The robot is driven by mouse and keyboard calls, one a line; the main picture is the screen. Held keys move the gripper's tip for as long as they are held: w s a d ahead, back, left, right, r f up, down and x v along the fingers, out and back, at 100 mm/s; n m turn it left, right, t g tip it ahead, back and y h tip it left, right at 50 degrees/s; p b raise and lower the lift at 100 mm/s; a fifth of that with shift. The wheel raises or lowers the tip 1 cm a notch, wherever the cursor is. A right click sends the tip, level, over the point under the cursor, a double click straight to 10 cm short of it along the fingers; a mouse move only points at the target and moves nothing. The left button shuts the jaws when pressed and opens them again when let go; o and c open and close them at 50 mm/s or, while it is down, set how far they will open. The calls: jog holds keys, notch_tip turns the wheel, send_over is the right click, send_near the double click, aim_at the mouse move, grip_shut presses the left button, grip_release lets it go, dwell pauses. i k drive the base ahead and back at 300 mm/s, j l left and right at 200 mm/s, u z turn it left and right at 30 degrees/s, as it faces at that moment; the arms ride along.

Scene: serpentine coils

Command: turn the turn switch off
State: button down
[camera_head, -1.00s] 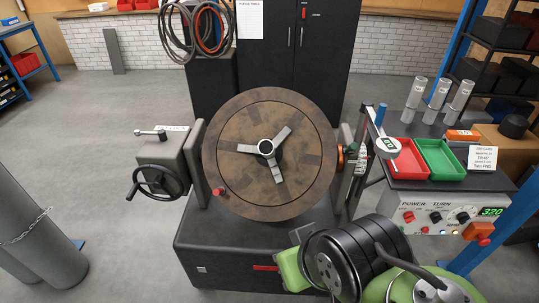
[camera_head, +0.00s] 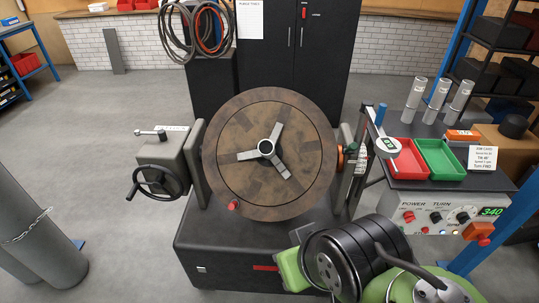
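The turn switch (camera_head: 436,217) is a small dark toggle or knob under the word TURN on the pale control panel (camera_head: 424,228) at the right. It is too small to tell its position. A red power switch (camera_head: 409,217) sits to its left. A dial (camera_head: 463,217) and a green display (camera_head: 490,212) reading 340 are to its right. The large round brown turntable (camera_head: 300,190) stands tilted in the middle, with a three-armed centre piece. My green and black arm shows at the bottom, below and left of the panel. I cannot make out my gripper's fingers.
Above the panel, a bench top holds a red tray (camera_head: 407,172), a green tray (camera_head: 458,173) and a printed card (camera_head: 483,159). Grey cylinders stand at the far left.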

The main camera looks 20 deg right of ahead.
aim_at(436, 217)
jog(key=z, duration=2.25)
